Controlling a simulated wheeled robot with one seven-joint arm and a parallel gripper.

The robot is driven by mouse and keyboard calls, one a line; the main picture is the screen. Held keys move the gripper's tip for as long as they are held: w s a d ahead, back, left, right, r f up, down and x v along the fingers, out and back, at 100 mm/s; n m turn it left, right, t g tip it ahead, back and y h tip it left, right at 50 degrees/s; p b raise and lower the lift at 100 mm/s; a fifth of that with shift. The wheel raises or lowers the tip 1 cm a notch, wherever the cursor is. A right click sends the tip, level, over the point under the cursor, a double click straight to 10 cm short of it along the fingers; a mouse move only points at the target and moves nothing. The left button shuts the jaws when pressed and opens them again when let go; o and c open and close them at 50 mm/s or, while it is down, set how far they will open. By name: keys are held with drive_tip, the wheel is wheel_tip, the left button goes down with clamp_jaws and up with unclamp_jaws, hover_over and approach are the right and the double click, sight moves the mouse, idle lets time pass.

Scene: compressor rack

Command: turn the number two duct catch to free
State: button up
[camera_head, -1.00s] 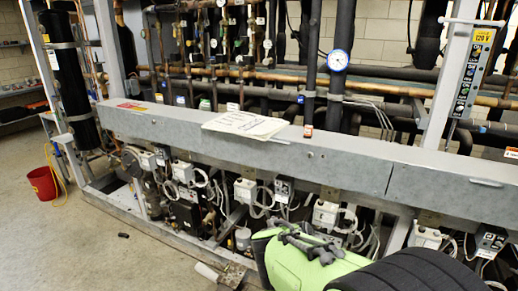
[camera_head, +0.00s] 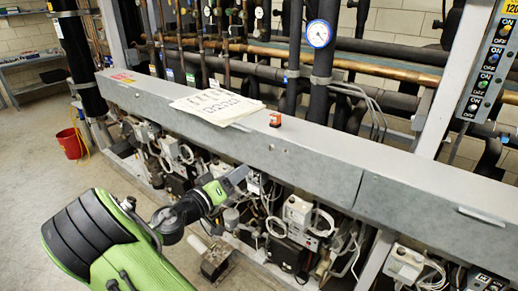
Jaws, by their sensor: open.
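The long grey duct (camera_head: 310,176) runs across the rack front, from upper left to lower right. A small fitting (camera_head: 271,147) shows on its front face, and a pale bar-like fitting (camera_head: 482,215) shows farther right. I cannot read any number, so I cannot tell which is the number two catch or how it is turned. My gripper (camera_head: 240,176) is at the end of my green and black arm, close to the duct's lower edge left of the picture's middle. It is open and looks empty. Its fingertips are small, and I cannot tell whether they touch the duct.
Papers (camera_head: 217,106) and a small orange-and-white item (camera_head: 275,119) lie on the duct top. Compressors, white boxes (camera_head: 298,210) and loose cables crowd the space below it. Pipes and a round gauge (camera_head: 319,34) stand behind. A red bucket (camera_head: 71,143) is on the open floor at left.

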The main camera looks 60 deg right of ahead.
sight(270, 149)
drive_tip(key=d, duration=0.4)
drive_tip(key=s+d+p, duration=0.1)
drive_tip(key=d, duration=0.4)
drive_tip(key=s+d+p, duration=0.1)
drive_tip(key=d, duration=0.4)
drive_tip(key=shift+s+d, duration=0.15)
drive_tip(key=shift+s, duration=0.1)
clamp_jaws()
